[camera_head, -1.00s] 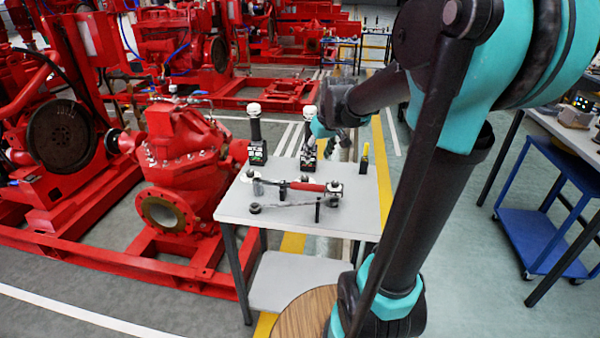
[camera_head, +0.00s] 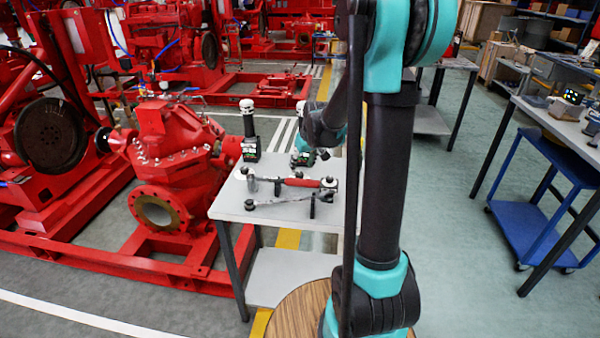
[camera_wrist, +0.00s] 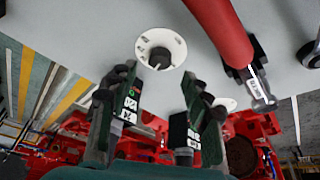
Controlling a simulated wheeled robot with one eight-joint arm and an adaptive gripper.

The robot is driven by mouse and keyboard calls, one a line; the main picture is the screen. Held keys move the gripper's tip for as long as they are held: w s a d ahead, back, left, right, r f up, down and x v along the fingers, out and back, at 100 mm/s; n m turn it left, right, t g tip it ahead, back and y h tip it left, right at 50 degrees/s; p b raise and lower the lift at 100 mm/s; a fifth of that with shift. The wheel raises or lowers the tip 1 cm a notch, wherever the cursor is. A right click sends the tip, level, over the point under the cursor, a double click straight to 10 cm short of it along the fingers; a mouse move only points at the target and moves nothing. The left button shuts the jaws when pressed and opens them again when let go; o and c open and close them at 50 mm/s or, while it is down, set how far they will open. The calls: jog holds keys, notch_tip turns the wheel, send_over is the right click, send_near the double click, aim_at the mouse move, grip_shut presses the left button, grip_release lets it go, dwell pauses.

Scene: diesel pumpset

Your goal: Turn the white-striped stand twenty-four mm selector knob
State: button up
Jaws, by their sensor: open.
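In the wrist view, my gripper (camera_wrist: 158,80) is open, its two dark fingers apart. A round white disc with a dark knob (camera_wrist: 160,48) lies just beyond the fingertips, near the gap between them; nothing is seen held. A second white disc (camera_wrist: 226,103) is partly hidden by the right finger. In the head view, two dark stands with white tops and white-marked labels are on the table: the left one (camera_head: 249,135) is clear, the right one (camera_head: 301,157) is partly covered by my arm. Which one is white-striped I cannot tell. My gripper's fingers are hidden there.
A red pump (camera_head: 175,155) stands close on the left. A blue cart (camera_head: 535,215) is at the right, with open floor between.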

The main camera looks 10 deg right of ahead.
aim_at(299, 173)
jog(key=shift+x, duration=2.55)
jog(key=shift+c, duration=0.5)
grip_shut()
jog(key=m+h, duration=0.1)
jog(key=m, duration=0.1)
jog(key=shift+a+m, duration=0.1)
jog(key=shift+m, duration=0.3)
jog(key=shift+m+h, duration=0.8)
jog(key=shift+m, duration=1.1)
